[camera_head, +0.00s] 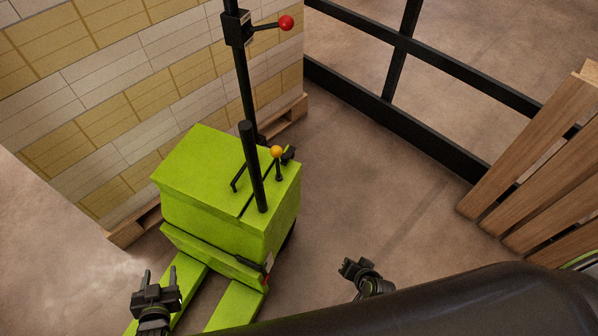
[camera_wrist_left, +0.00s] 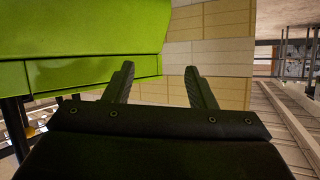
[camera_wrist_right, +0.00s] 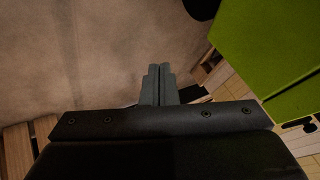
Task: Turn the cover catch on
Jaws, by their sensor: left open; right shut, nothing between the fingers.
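A bright green pallet truck body (camera_head: 205,165) stands in the middle of the head view. A small dark catch with a pale and red end (camera_head: 266,263) sits low on its front right corner; I cannot tell its exact setting. A yellow-knobbed lever (camera_head: 277,153) rises from its top. My left gripper (camera_head: 157,278) is open and empty, in front of the body above a green fork. It shows in the left wrist view (camera_wrist_left: 160,82) with the green body ahead. My right gripper (camera_head: 347,265) is shut and empty, right of the body and apart from it; its closed fingers show in the right wrist view (camera_wrist_right: 157,72).
A wall of yellow and white reams (camera_head: 110,90) on a pallet (camera_head: 133,227) stands behind the truck. A red-knobbed lever (camera_head: 286,22) is on a black post. A black rail (camera_head: 400,133) and leaning wooden pallet (camera_head: 540,160) stand at right. Floor between is clear.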

